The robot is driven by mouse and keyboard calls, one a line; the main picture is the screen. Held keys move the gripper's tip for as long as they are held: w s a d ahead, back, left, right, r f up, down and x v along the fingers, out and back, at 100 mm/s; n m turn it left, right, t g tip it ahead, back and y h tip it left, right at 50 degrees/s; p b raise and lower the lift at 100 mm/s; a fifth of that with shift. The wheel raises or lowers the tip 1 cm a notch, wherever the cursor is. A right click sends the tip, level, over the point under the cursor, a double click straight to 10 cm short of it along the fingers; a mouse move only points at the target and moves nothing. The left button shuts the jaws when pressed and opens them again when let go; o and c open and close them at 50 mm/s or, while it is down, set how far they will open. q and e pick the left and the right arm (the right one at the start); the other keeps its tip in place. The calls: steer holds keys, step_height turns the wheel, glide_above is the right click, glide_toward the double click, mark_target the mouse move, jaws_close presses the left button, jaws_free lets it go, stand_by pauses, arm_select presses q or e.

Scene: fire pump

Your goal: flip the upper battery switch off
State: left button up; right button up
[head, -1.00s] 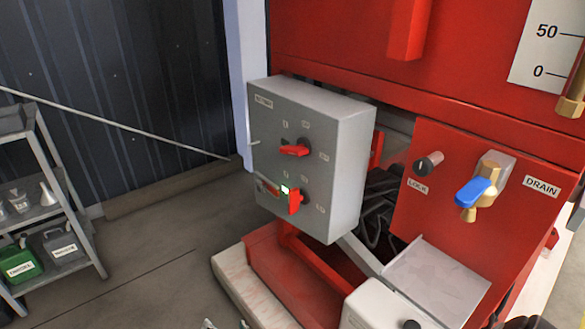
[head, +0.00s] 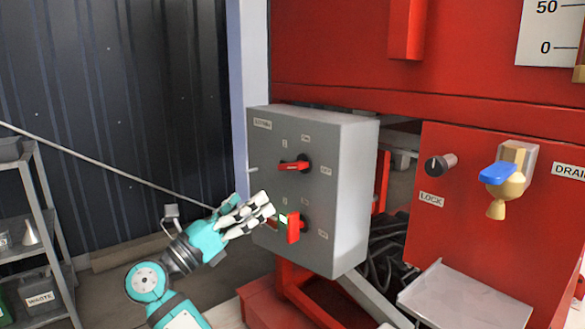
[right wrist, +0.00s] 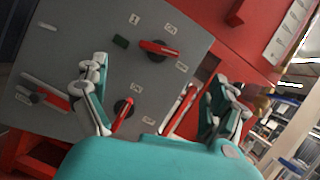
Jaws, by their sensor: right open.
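The upper battery switch (head: 293,165) is a red handle on a black hub, on the front of a grey box (head: 348,200). Its handle lies nearly level. My right gripper (head: 262,206) is open and empty, in front of the box's left part, lower than the upper switch and left of the lower one. In the right wrist view the open fingers (right wrist: 165,100) spread before the panel (right wrist: 75,55). My left gripper is out of view.
The red machine with a blue-handled drain valve (head: 498,173) and a lock knob (head: 440,164) is right of the box. A grey shelf (head: 40,215) stands at the left. A sloping pole (head: 110,165) crosses the dark wall.

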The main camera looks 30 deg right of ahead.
mark_target(287, 169)
steer(key=x, duration=1.3)
steer(key=shift+d+r, duration=0.15)
steer(key=shift+d, duration=0.2)
steer(key=c, duration=1.1)
